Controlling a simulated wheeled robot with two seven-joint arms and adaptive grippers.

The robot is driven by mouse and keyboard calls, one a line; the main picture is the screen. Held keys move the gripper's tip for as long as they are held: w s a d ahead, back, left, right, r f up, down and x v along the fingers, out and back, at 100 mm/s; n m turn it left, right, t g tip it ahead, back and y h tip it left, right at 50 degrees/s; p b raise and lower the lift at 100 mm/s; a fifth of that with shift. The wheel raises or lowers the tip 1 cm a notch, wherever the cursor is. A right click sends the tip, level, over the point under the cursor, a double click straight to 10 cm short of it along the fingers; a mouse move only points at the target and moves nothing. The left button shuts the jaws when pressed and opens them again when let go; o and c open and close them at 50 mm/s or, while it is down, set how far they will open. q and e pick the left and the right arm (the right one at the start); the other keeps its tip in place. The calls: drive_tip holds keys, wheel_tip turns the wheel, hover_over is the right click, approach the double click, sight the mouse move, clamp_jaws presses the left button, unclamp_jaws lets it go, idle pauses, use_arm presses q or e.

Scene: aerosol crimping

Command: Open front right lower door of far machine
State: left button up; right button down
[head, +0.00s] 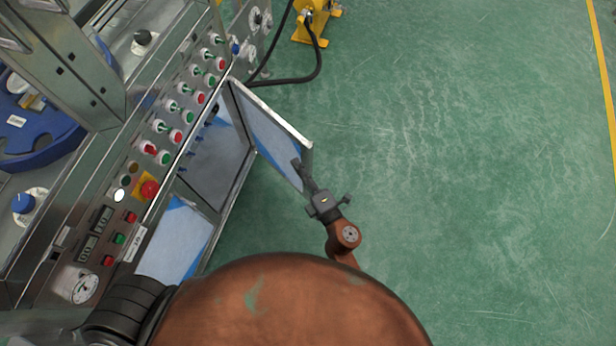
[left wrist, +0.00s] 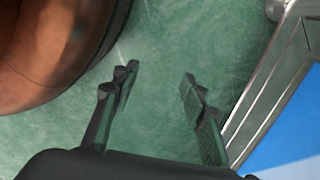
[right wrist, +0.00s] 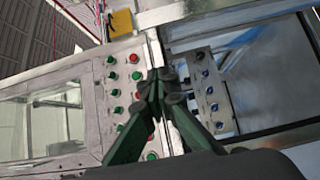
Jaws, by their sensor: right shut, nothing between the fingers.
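The machine (head: 150,185) stands at the left of the head view, with a sloped panel of buttons and gauges. One lower door (head: 268,130), metal-framed with a bluish panel, stands swung out from its front, leaving a dark opening (head: 215,150). My right gripper (head: 299,170) is shut and empty, its fingertips at the door's free end on the side facing the opening. I cannot tell if they touch. In the right wrist view its closed fingers (right wrist: 160,85) overlap the button panel. My left gripper (left wrist: 160,82) is open and empty over the floor.
Another lower panel with blue (head: 175,237) is closed beside the opening; a similar blue panel (left wrist: 290,140) is close to my left gripper. A yellow device (head: 315,18) with a black cable stands beyond the door. Green floor to the right is clear.

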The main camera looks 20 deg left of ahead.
sight(307, 157)
drive_tip(key=shift+w+d, duration=0.25)
drive_tip(key=shift+w, duration=0.4)
drive_tip(key=shift+w+d, duration=0.2)
drive_tip(key=shift+w, duration=0.45)
drive_tip(key=shift+w+d, duration=0.25)
drive_tip(key=shift+w, duration=0.4)
drive_tip(key=shift+w+d, duration=0.1)
